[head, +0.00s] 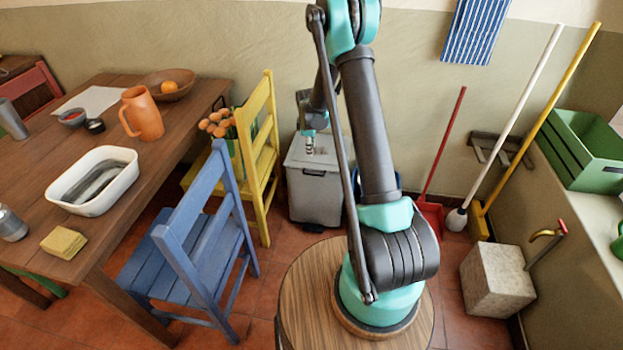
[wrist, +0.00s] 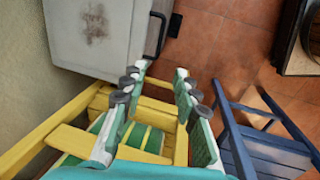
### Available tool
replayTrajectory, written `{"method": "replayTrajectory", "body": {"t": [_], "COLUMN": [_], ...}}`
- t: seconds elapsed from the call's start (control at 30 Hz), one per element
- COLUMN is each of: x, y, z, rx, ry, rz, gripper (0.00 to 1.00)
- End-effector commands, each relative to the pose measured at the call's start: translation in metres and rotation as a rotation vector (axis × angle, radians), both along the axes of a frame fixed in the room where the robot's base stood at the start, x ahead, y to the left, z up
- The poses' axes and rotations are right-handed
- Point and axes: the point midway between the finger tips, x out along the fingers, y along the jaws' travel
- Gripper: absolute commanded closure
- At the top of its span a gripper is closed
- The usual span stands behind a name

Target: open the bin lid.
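The grey bin (head: 316,200) stands on the floor against the wall, beyond the yellow chair. Its lid (head: 325,150) looks shut, and a dark handle (head: 314,172) is on its front. In the wrist view the pale lid (wrist: 65,30) with a brown stain fills the upper left, and the dark handle (wrist: 155,35) runs along its edge. My gripper (head: 309,147) is above the lid in the head view. In the wrist view my gripper (wrist: 161,73) has its two green fingers apart with nothing between them. Its fingertips appear just short of the handle; contact cannot be told.
A yellow chair (head: 258,130) stands close left of the bin and lies behind my fingers in the wrist view. A blue chair (head: 205,230) is nearer. A red dustpan (head: 432,215) and broom are to the right. Tiled floor shows before the bin.

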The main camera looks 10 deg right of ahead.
Motion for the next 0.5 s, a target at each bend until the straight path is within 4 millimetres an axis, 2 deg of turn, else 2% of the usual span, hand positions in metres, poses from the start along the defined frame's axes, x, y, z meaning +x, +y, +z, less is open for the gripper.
{"method": "replayTrajectory", "body": {"t": [0.17,0.5], "x": [0.003,0.014], "y": [-0.001,-0.004], "z": [-0.017,-0.073], "rx": [0.0,0.0], "ry": [0.0,0.0], "rz": [0.0,0.0], "gripper": [0.7,0.7]}}
